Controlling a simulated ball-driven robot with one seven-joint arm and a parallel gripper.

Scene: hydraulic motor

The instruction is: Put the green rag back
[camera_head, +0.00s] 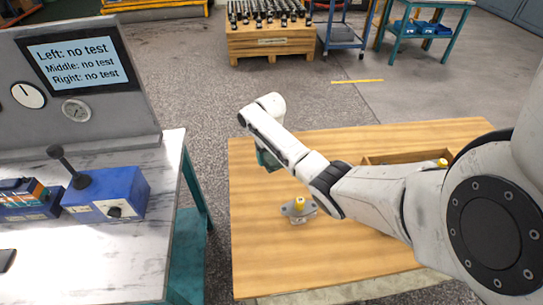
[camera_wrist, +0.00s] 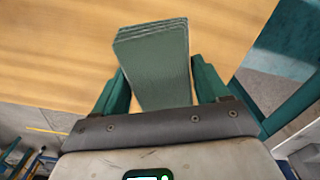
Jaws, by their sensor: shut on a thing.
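The green rag (camera_wrist: 153,50) is a folded stack of dark green layers in the wrist view. It sits between the two green fingers of my gripper (camera_wrist: 160,85), which is shut on it. The wooden tabletop (camera_wrist: 60,45) shows behind the rag; I cannot tell how far above it the rag is. In the head view my gripper (camera_head: 268,159) is at the left part of the wooden table (camera_head: 255,235), mostly hidden behind my arm. A small green patch shows there, and I cannot tell rag from fingers.
A grey flanged part (camera_head: 299,211) with a yellow top stands on the table. A wooden tray (camera_head: 385,158) is at the right, partly behind my arm. A test bench (camera_head: 150,240) with a blue lever box (camera_head: 108,195) and a display (camera_head: 78,63) stands left, across a gap.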

